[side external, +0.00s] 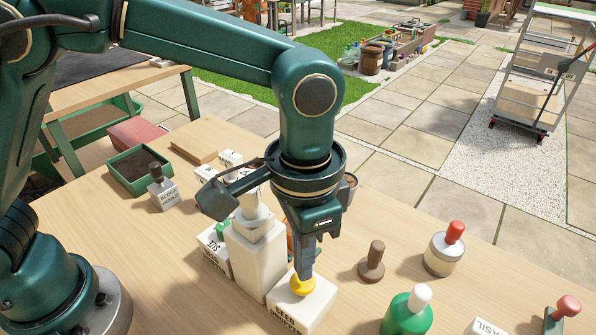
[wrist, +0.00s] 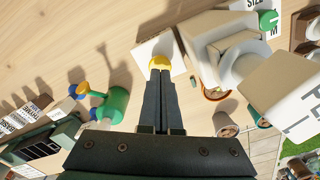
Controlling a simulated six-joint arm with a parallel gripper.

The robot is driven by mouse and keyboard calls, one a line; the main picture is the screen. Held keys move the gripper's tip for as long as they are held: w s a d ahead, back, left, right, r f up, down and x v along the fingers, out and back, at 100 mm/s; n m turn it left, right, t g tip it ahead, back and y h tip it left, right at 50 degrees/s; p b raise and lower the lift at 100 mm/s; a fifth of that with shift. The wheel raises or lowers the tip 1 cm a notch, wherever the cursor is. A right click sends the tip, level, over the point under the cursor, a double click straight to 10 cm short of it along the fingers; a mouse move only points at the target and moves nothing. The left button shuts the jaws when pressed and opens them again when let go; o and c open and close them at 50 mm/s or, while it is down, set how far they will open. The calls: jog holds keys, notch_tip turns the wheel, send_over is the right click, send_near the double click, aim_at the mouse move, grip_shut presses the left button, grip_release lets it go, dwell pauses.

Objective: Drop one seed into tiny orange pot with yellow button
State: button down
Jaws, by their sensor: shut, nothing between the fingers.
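The yellow button (side external: 302,286) sits on top of a white block (side external: 308,308) whose lettering appears to begin with "SEED". My gripper (side external: 304,268) is shut and empty, pointing down with its fingertips at the button, apparently touching it. In the wrist view the closed fingertips (wrist: 160,76) reach the yellow button (wrist: 160,62) and overlap its lower edge. A small orange pot (wrist: 215,93) shows partly beside the fingers, under the tall white dispenser (wrist: 210,30). In the side view only an orange sliver shows behind my gripper. I cannot see any seed.
The tall white dispenser (side external: 257,262) stands close left of my gripper. A brown stamp-like knob (side external: 372,262), a red-topped jar (side external: 444,252) and a green bottle (side external: 408,316) stand to the right. A green tray of soil (side external: 140,168) is at the back left.

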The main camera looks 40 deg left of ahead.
jog(key=shift+r, duration=2.5)
jog(key=shift+w+a+r, duration=0.1)
jog(key=shift+w+a, duration=0.05)
jog(key=w+a+r+n+t+h, duration=0.1)
jog(key=a+r+n+t, duration=0.15)
jog(key=a, duration=0.25)
jog(key=w+a+r+n+t, duration=0.1)
jog(key=w+a+r+t, duration=0.15)
jog(key=a, duration=0.35)
jog(key=s+a+f+n+y, duration=0.1)
jog(key=s+a+f+n, duration=0.1)
jog(key=s+a, duration=0.5)
jog(key=s+f, duration=0.1)
jog(key=s, duration=0.3)
jog(key=shift+f+t, duration=0.3)
jog(key=shift+f, duration=0.1)
